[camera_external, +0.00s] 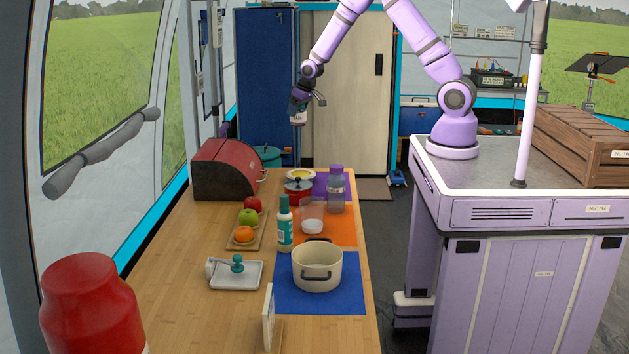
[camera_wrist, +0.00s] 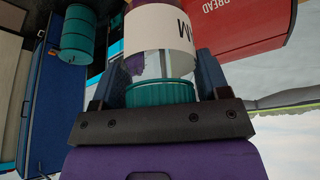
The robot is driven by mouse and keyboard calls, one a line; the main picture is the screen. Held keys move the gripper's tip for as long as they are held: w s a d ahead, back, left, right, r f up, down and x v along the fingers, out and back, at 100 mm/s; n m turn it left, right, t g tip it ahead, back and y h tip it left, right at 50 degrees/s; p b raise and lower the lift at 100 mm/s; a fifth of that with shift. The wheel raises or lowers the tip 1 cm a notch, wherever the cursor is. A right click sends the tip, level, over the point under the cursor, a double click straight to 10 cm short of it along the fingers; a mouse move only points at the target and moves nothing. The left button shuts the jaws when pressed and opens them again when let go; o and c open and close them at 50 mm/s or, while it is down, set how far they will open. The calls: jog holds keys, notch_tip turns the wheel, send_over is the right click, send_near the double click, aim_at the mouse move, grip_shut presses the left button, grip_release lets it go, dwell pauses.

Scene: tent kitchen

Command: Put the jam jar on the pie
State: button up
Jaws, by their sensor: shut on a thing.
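My gripper (camera_external: 303,100) is raised in the air above the far end of the wooden counter. It is shut on the jam jar (camera_wrist: 165,28), a clear jar with a teal lid, a white label and dark purple contents. In the wrist view the lid sits between the two fingers of my gripper (camera_wrist: 157,72). The jar shows small and pale below my gripper in the outside view (camera_external: 298,118). A round yellow-topped thing (camera_external: 300,173), apparently the pie, lies on the counter's far end, partly hidden behind a red pot.
The red pot (camera_external: 298,190), a purple-lidded bottle (camera_external: 336,192) and a green-capped bottle (camera_external: 284,228) stand near the yellow-topped thing. A red bread bin (camera_external: 228,170) is at left. A cream pot (camera_external: 317,268) stands nearer. The air around the jar looks clear.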

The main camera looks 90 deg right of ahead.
jog(key=shift+s+d, duration=0.25)
jog(key=shift+d, duration=0.2)
jog(key=shift+s+d, duration=0.2)
jog(key=shift+d, duration=0.25)
send_over(298, 173)
notch_tip(298, 173, down, 21)
jog(key=shift+r, duration=0.1)
jog(key=shift+f, duration=0.2)
jog(key=o, duration=1.1)
jog(key=shift+o, duration=0.2)
